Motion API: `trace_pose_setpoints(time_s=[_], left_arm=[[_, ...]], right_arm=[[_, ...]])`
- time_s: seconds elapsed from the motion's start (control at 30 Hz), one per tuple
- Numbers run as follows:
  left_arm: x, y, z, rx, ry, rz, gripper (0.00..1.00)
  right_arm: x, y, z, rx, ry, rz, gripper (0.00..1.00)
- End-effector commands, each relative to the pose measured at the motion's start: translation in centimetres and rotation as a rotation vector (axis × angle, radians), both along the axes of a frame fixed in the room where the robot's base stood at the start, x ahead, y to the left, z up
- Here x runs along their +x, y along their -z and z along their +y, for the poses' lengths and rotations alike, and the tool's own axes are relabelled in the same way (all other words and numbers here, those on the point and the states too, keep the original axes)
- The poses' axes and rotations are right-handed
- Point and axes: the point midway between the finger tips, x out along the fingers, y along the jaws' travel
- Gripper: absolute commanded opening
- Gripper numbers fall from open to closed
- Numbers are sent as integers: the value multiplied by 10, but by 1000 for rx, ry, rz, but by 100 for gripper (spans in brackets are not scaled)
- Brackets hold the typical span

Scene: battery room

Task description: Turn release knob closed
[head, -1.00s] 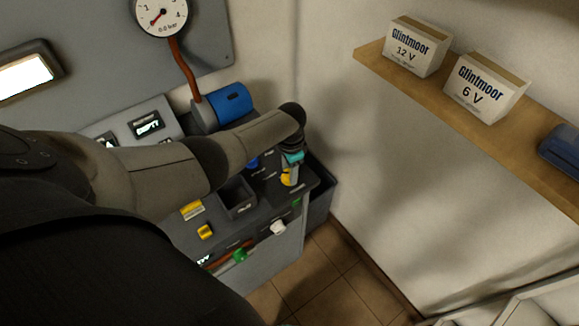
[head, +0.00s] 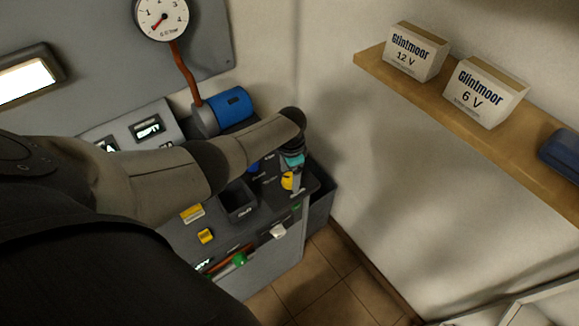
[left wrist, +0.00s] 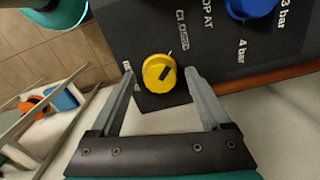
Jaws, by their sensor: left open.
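A round yellow knob (left wrist: 159,73) with a dark pointer mark sits on the dark panel top (left wrist: 120,40) in the left wrist view. White lettering including "CLOSED" is printed near it; some lettering is hidden. I take it to be the release knob. It also shows in the head view (head: 288,181), partly covered by my gripper. My left gripper (left wrist: 160,78) is open, with one finger on each side of the knob. I cannot tell whether the fingers touch it. My right gripper is not in view.
A blue knob (left wrist: 250,6) sits close by, near "3 bar" and "4 bar" marks. An open dark bin (head: 238,200), a yellow button (head: 205,236) and a green knob (head: 239,259) are on the unit. A shelf with boxes (head: 416,52) is on the right wall.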

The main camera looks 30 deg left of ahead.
Motion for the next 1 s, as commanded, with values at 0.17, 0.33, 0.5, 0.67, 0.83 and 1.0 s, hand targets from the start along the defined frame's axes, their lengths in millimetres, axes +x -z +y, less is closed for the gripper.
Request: trace_pose_setpoints(time_s=[0.17,0.33,0.5,0.67,0.83,1.0], left_arm=[[0,-13,0,0,1,-1,81],[0,-40,-1,0,1,-2,81],[0,-71,-1,0,1,-4,81],[-1,-100,-2,0,1,-2,81],[-2,-128,-2,1,0,-2,81],[-2,-146,-3,0,-2,-1,81]], right_arm=[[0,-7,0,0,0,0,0],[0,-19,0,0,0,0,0],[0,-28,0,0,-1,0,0],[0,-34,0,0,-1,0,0],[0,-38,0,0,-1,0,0],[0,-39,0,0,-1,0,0]])
